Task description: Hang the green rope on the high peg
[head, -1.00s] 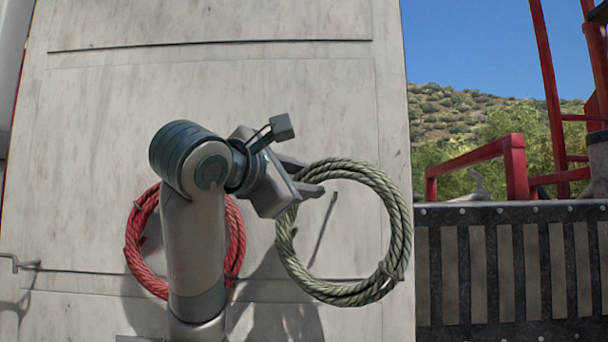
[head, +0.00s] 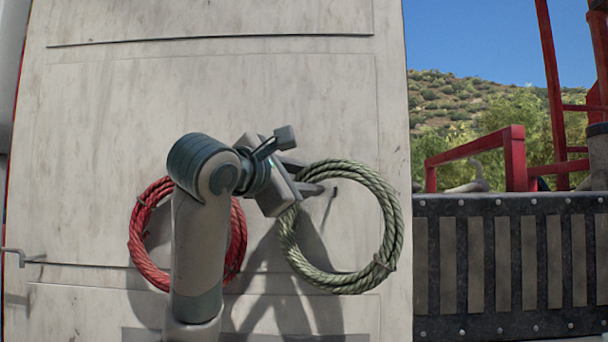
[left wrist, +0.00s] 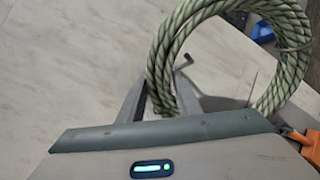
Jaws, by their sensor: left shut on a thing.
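The green rope (head: 394,225) is a coiled ring at the right side of the pale wall panel. My left gripper (head: 308,181) is shut on the upper left of the coil. In the left wrist view the green rope (left wrist: 296,48) rises from between the fingers of my left gripper (left wrist: 158,95). A thin dark peg (head: 334,191) shows through the coil's opening, near the fingertips. In the left wrist view a bent peg (left wrist: 183,60) shows just inside the coil's left side. I cannot tell how far the rope is from the wall. My right gripper is out of view.
A red rope coil (head: 141,240) is at the wall, partly hidden behind my left arm. A small hook (head: 22,257) sticks out at the far left. The panel (head: 200,90) above is bare. A red railing (head: 475,147) and dark slatted barrier (head: 510,265) stand to the right.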

